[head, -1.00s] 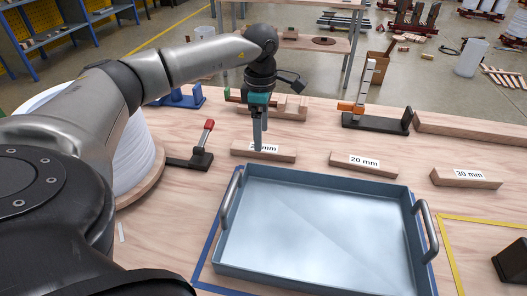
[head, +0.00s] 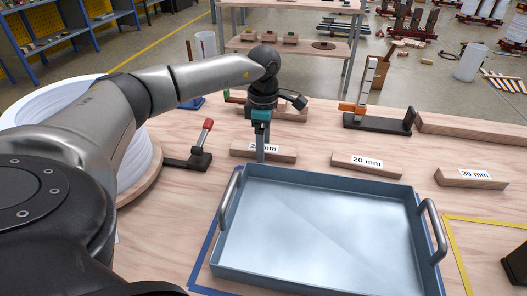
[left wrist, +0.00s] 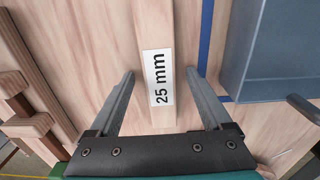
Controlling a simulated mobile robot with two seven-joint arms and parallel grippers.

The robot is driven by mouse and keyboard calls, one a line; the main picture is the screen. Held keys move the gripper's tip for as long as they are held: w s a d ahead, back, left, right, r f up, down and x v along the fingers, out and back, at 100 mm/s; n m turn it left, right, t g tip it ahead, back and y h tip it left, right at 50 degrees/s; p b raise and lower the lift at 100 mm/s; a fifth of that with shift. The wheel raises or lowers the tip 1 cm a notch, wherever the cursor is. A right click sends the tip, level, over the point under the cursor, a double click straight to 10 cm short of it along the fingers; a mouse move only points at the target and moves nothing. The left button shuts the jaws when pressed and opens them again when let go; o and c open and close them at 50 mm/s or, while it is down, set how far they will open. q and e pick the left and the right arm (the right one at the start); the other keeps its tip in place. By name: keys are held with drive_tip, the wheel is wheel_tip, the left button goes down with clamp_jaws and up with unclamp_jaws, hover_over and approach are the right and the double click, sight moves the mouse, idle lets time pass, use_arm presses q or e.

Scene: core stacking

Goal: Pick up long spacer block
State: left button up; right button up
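Three wooden spacer blocks with white labels lie in a row behind the tray. The block marked 25 mm (head: 283,156) is at the left, the 20 mm block (head: 340,162) in the middle and the 30 mm block (head: 447,179) at the right. My left gripper (head: 261,158) points down at the 25 mm block and partly covers its label. In the left wrist view, the open fingers (left wrist: 160,73) stand apart on either side of the 25 mm block (left wrist: 155,30), with its label between them. My right gripper is out of view.
A blue-grey tray (head: 322,178) with two handles stands in front of the blocks. A red-handled clamp (head: 201,150) is at the left, near a white spool (head: 140,160). A black fixture (head: 380,124) and a long wooden beam (head: 470,130) lie behind.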

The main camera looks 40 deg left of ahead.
use_arm(q)
clamp_jaws()
idle(0.5)
drive_tip(key=shift+r, duration=0.1)
